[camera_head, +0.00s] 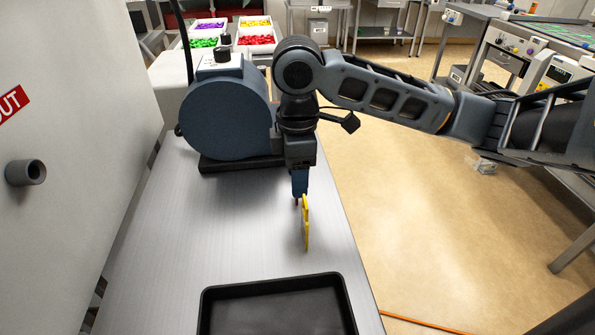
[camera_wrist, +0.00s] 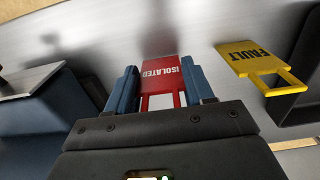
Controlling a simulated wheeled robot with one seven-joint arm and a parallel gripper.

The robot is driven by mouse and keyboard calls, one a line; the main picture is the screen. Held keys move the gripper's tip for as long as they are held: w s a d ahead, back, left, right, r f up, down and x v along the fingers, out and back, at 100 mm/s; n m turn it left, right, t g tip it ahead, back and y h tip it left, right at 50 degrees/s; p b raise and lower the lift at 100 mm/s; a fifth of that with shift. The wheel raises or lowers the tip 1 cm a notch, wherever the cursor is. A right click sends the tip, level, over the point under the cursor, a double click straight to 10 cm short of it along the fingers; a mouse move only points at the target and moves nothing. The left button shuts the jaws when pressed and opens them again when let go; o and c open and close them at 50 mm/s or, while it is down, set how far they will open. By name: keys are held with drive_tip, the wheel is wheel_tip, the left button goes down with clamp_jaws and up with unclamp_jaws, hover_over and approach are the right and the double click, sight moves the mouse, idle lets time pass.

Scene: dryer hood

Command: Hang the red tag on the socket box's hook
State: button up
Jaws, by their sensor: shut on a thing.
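My gripper (camera_head: 299,185) points down over the metal bench, right beside the round blue-grey housing. In the wrist view my gripper (camera_wrist: 158,76) is shut on the red tag (camera_wrist: 160,72). The tag reads ISOLATED, and its open red frame end sits between the blue fingers. In the head view the red tag is almost wholly hidden, with only a dark red speck under the fingertips. A yellow tag (camera_head: 306,224) shows edge-on close to my gripper. In the wrist view the yellow tag (camera_wrist: 252,57) reads FAULT and is apart from the red one. I cannot make out the socket box's hook.
A black tray (camera_head: 208,303) sits at the near end of the metal bench (camera_head: 165,240). The blue-grey housing (camera_head: 228,110) carries a white box (camera_head: 221,66) with a black knob. A grey wall with a stub pipe (camera_head: 26,172) stands left. The bench between is bare.

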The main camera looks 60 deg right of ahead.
drive_tip(key=shift+f, duration=0.3)
drive_tip(key=o, duration=1)
wheel_tip(320, 180, up, 8)
drive_tip(key=shift+s+d+b, duration=0.25)
drive_tip(key=shift+d+b, duration=0.1)
drive_tip(key=shift+d, duration=0.05)
